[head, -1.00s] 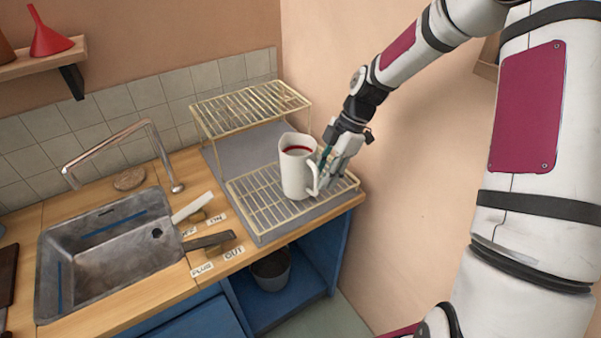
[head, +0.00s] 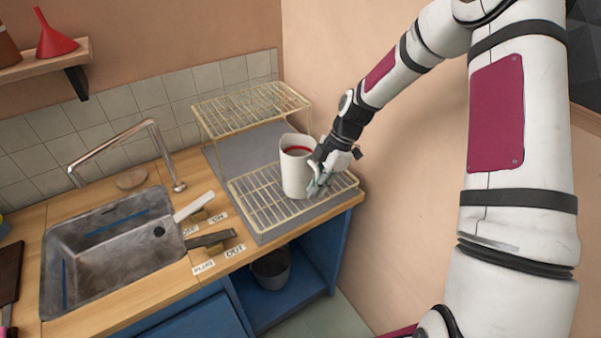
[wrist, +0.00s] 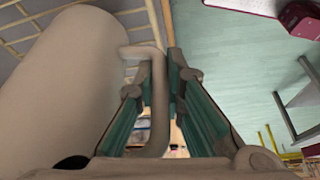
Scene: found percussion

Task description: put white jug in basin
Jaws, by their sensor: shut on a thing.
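The white jug (head: 296,172) stands upright on the lower wire shelf of the dish rack, its inside showing a red band near the rim. My gripper (head: 318,184) is at the jug's right side, shut on its handle. In the wrist view the jug (wrist: 62,85) fills the left, and its handle (wrist: 159,100) lies between the two fingers of my gripper (wrist: 160,92). The basin (head: 112,250) is a grey metal sink set in the wooden counter at the left; the part of it I see is empty.
The wire dish rack (head: 262,205) has a raised upper shelf (head: 250,108) behind the jug. A tap (head: 150,124) arches behind the basin. Levers (head: 212,238) with small labels sit between basin and rack. A wall stands close on the right.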

